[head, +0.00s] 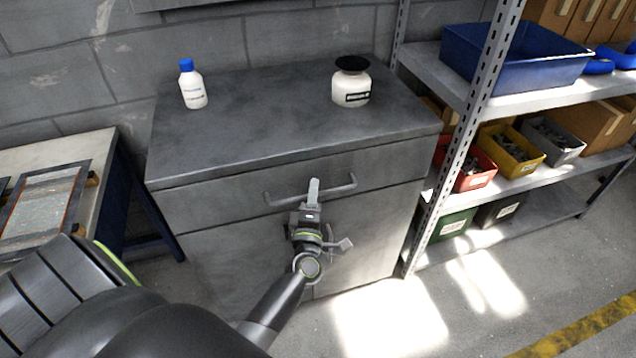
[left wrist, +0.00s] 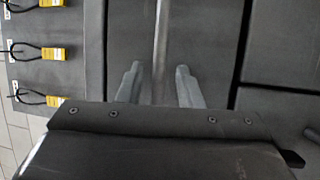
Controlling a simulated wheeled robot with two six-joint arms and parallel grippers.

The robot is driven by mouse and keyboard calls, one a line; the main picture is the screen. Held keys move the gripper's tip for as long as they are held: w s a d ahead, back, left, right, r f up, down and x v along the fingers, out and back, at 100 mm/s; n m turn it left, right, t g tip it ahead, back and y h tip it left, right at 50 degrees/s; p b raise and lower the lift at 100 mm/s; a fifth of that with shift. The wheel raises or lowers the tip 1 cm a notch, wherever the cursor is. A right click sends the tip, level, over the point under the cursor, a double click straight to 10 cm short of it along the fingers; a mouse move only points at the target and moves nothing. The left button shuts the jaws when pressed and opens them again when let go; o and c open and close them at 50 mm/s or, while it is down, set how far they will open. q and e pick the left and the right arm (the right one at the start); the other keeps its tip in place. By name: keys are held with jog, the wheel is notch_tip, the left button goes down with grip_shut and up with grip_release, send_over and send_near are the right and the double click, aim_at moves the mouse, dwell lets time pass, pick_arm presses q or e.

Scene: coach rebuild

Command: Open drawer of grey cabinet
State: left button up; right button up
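The grey cabinet (head: 230,130) stands against the wall in the head view. Its drawer front (head: 225,192) looks shut and carries a bar handle (head: 340,191). My left gripper (head: 313,190) is at the middle of this handle. In the left wrist view the handle (left wrist: 161,45) runs upright between the two open fingers of the left gripper (left wrist: 158,85). There is a visible gap on each side of the bar, so the fingers are not closed on it. The wrist body hides the lower part of that view. My right gripper does not show.
A blue-capped bottle (head: 193,88) and a dark-lidded white jar (head: 351,86) stand on the cabinet top. A metal shelf (head: 440,62) with bins is close on the right. A workbench (head: 62,150) is on the left. Yellow tags (left wrist: 56,53) show in the left wrist view.

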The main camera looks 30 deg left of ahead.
pick_arm(q)
jog(key=shift+r, duration=0.1)
grip_shut()
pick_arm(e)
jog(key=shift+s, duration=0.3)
pick_arm(q)
jog(key=shift+s, duration=0.15)
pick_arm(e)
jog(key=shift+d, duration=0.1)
